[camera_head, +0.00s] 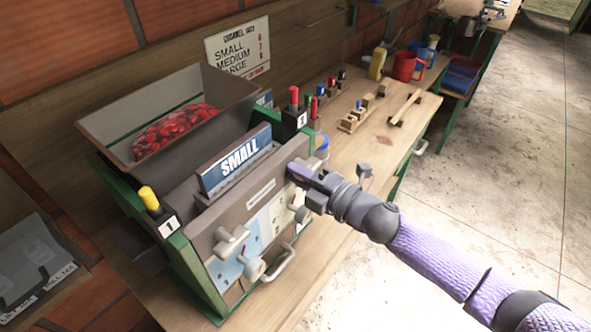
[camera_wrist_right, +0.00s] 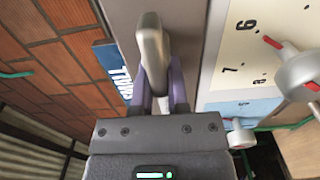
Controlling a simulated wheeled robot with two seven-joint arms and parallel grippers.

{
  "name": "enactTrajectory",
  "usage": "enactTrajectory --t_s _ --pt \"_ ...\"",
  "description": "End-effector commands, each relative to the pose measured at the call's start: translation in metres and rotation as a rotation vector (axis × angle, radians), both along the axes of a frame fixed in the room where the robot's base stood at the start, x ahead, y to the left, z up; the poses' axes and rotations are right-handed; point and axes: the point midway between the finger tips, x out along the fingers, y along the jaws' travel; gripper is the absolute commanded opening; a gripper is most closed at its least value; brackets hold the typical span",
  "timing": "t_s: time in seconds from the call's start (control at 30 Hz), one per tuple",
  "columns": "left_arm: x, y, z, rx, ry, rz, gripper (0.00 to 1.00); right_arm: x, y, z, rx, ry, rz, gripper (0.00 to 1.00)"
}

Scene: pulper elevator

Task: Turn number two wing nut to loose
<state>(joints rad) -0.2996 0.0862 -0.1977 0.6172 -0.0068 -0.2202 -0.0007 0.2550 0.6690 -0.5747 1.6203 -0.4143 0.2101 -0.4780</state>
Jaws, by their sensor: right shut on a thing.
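The number two wing nut (camera_wrist_right: 151,45) is grey and sits at the upper right of the pulper's front panel (camera_head: 262,190). In the wrist view my right gripper (camera_wrist_right: 159,88) has its purple fingers on both sides of the wing nut's lower part and is shut on it. In the head view my right gripper (camera_head: 298,172) covers most of this wing nut. Another grey wing nut (camera_head: 229,240) is at the panel's left, on the side of the post with plate 1 (camera_head: 169,227). My left gripper is not in view.
Dial knobs (camera_head: 253,268) and a bar handle (camera_head: 281,265) stick out below. A blue SMALL sign (camera_head: 238,160) stands above the panel. The hopper (camera_head: 215,95) holds red fruit. A red-topped post (camera_head: 294,97) rises behind my gripper. The bench (camera_head: 375,145) continues to the right.

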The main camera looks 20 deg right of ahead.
Motion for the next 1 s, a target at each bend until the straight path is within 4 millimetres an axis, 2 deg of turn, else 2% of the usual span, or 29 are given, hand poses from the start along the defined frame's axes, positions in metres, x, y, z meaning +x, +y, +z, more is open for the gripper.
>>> enactTrajectory --t_s 0.33,0.37,0.5,0.83,1.0 --pt "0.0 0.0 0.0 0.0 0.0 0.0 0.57 0.002 -0.003 0.002 -0.004 -0.005 -0.008 0.0" --pt "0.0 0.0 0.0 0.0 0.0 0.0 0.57 0.002 -0.003 0.002 -0.004 -0.005 -0.008 0.23" --pt "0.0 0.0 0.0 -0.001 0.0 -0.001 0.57 0.001 -0.002 0.001 -0.003 -0.003 -0.006 0.53" --pt "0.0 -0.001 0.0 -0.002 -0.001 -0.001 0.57 -0.001 -0.002 0.0 -0.001 0.0 -0.003 0.54" --pt "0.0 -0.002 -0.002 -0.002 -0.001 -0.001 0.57 -0.024 -0.02 -0.001 -0.004 0.003 -0.002 0.54"
